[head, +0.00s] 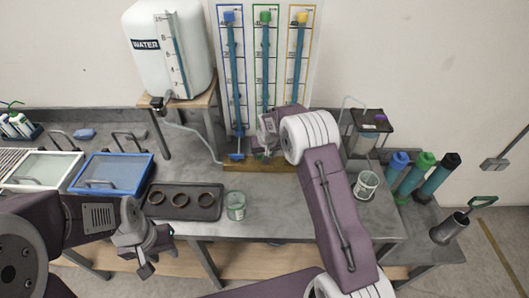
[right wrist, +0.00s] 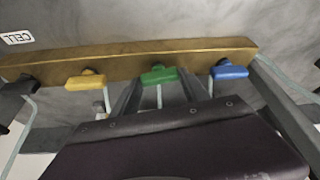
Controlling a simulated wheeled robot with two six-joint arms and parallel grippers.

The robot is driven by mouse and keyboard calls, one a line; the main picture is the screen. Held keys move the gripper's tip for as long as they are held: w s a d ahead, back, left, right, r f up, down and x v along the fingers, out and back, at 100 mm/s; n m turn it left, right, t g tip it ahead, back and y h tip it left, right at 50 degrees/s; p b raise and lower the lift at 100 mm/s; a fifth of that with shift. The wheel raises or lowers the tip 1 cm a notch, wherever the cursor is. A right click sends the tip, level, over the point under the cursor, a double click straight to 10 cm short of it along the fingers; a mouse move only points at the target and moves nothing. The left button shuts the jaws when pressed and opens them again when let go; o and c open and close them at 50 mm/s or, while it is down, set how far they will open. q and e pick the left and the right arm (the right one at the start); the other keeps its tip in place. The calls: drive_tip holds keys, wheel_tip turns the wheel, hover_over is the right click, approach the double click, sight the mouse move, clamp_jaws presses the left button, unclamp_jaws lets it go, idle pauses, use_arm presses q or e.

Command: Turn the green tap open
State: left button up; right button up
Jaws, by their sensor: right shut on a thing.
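The green tap (right wrist: 158,76) sits on the wooden bar in the right wrist view, between a yellow tap (right wrist: 86,80) and a blue tap (right wrist: 229,71). The fingers of my right gripper (right wrist: 160,88) lie on either side of the green tap and are shut on it. In the head view my right gripper (head: 266,136) is at the foot of the green-framed tube (head: 265,60) and mostly hides the green tap. My left gripper (head: 150,258) hangs empty in front of the bench, its fingers apart.
A white water tank (head: 168,45) stands on a shelf at the left. Capped cylinders (head: 411,177) stand at the right.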

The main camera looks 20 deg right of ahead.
drive_tip(key=shift+d+n+y, duration=0.1)
drive_tip(key=shift+n+y, duration=0.3)
drive_tip(key=shift+n, duration=1)
drive_tip(key=n+b, duration=0.1)
drive_tip(key=n+y+b, duration=0.1)
drive_tip(key=n+b, duration=0.1)
drive_tip(key=shift+w+d+f+n+g+y, duration=0.1)
drive_tip(key=shift+d+f+n+g+y, duration=0.05)
drive_tip(key=shift+n+g+y, duration=0.15)
drive_tip(key=n+y+b, duration=0.1)
drive_tip(key=n, duration=0.1)
drive_tip(key=shift+n+g, duration=0.3)
drive_tip(key=shift+n, duration=0.1)
drive_tip(key=n, duration=0.2)
drive_tip(key=shift+r+n+g+y+p, duration=0.3)
drive_tip(key=shift+y+p, duration=0.05)
drive_tip(key=shift+y, duration=0.05)
drive_tip(key=shift+w+d+n+g+p, duration=0.1)
drive_tip(key=shift+n+g+p, duration=0.3)
drive_tip(key=shift+n+p, duration=0.6)
drive_tip(key=shift+n+g+p, duration=0.4)
drive_tip(key=shift+n+p, duration=0.25)
drive_tip(key=shift+n, duration=0.35)
drive_tip(key=shift+f, duration=0.1)
drive_tip(key=o, duration=1.4)
drive_tip(key=shift+y, duration=0.3)
